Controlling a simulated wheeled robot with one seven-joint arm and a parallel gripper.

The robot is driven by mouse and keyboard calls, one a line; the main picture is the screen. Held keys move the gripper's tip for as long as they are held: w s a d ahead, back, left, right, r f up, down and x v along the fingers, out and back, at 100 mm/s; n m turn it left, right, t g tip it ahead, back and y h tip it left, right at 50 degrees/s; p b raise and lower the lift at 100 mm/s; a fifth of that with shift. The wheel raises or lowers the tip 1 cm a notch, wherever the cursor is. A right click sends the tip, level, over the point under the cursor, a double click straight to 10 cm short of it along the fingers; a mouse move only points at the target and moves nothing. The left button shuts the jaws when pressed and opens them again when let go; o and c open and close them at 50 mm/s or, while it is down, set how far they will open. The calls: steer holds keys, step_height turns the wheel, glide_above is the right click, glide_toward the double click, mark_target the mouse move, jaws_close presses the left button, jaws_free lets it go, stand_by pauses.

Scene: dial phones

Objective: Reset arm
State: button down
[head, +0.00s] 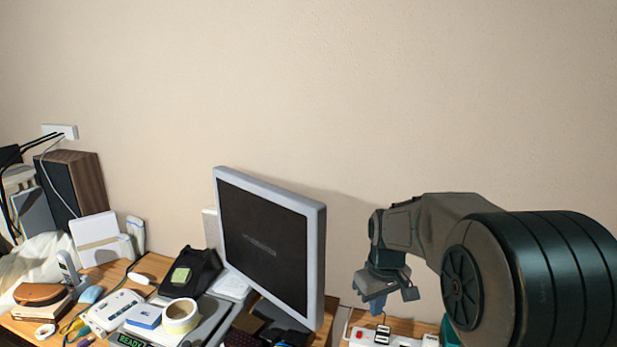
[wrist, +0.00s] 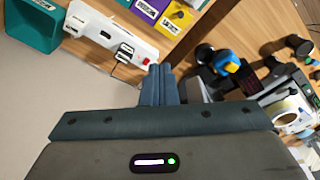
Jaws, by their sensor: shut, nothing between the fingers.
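My gripper (head: 376,304) hangs from my arm at the right in the head view, above the table to the right of the monitor. In the wrist view its fingers (wrist: 157,72) are together with nothing between them. They point toward a white power strip (wrist: 110,35) lying on the wooden table, with a plug and cable in it. The power strip also shows below my gripper in the head view (head: 365,335). I cannot tell the exact height of the fingertips above it.
A grey-framed monitor (head: 262,245) stands left of my gripper. The left of the table is crowded with a tape roll (head: 181,316), a black phone-like object (head: 190,272) and a speaker (head: 75,185). A teal box (wrist: 32,24) is beside the strip. The wall above is bare.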

steer(key=s+r+m+t, duration=0.1)
steer(key=s+r+m, duration=0.2)
steer(key=s, duration=2)
steer(key=shift+m+t, duration=0.4)
steer(key=shift+m, duration=0.4)
